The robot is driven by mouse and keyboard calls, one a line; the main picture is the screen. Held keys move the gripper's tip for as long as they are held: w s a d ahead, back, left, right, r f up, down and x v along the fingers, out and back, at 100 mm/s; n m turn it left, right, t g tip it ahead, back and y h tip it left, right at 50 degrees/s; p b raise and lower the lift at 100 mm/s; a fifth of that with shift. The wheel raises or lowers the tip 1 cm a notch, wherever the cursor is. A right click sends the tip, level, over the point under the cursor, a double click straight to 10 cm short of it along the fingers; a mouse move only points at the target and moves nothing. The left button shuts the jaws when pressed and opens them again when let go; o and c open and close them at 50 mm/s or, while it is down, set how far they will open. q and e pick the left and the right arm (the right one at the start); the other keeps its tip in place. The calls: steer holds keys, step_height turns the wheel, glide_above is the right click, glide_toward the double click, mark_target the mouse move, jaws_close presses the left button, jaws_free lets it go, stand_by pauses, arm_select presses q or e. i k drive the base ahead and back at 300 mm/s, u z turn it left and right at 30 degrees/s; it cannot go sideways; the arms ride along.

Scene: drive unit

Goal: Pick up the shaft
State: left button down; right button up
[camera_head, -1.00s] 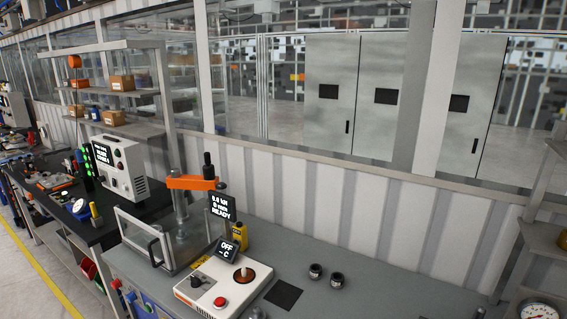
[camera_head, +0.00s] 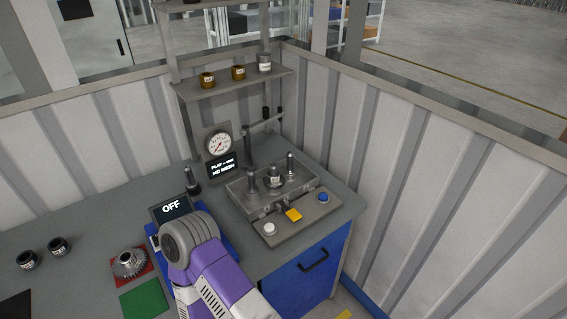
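I cannot tell for certain which part is the shaft. A dark upright stepped pin (camera_head: 192,182) stands on the bench beside the gauge panel. Metal upright posts (camera_head: 290,166) stand in the grey fixture (camera_head: 258,204) at the right end of the bench. A toothed metal gear (camera_head: 129,262) lies on a red square pad at the left. A purple and grey arm of mine comes in from the bottom and covers part of a blue unit (camera_head: 150,232). Neither gripper shows.
Two dark small cylinders (camera_head: 58,246) stand on the bench at the left. A green pad (camera_head: 144,299) is near the front. An OFF display (camera_head: 171,207) and a round gauge (camera_head: 219,144) stand behind. A shelf (camera_head: 236,82) holds bushings. A ribbed wall closes the back.

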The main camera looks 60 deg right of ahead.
mark_target(289, 169)
steer(key=z, duration=2.1)
steer(key=k, duration=0.9)
steer(key=z, duration=1.25)
steer(key=i, duration=1.15)
steer(key=u, duration=1)
steer(key=i, duration=0.65)
steer(key=u, duration=0.65)
